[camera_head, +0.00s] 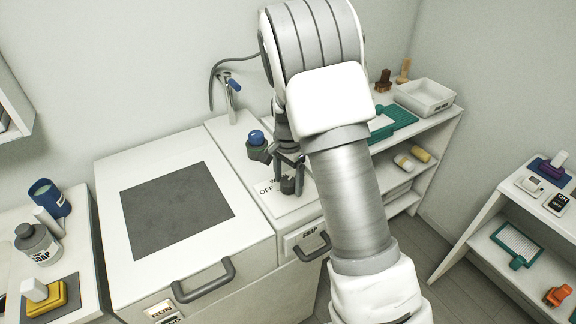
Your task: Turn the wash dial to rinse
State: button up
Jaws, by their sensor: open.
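The wash dial (289,186) is a small dark knob on the white counter strip right of the washer. A white label plate (268,188) beside it shows "OFF" and part of another word; the rest is hidden by my arm. My gripper (289,170) is open and points down right at the dial. From this view I cannot tell whether its fingers are around the dial or just above it, or touching it. The dial's pointer and a rinse mark cannot be made out.
A drawer handle (312,247) is in front. A soap bottle (37,244) stands far left; shelves (444,115) are right.

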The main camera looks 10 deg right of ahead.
aim_at(288, 181)
notch_tip(288, 181, up, 17)
jog(key=p, duration=0.1)
jog(key=shift+r, duration=0.1)
dwell(0.3)
jog(key=s+r+n+t, duration=0.3)
jog(key=s+r+n, duration=0.2)
jog(key=s+r, duration=0.6)
jog(key=s+f+n+t, duration=0.2)
jog(key=s+n, duration=0.4)
jog(key=s, duration=1)
jog(key=shift+f+n+t, duration=0.3)
jog(key=shift+f, duration=0.25)
jog(key=shift+w+a, duration=0.1)
jog(key=shift+a, duration=0.1)
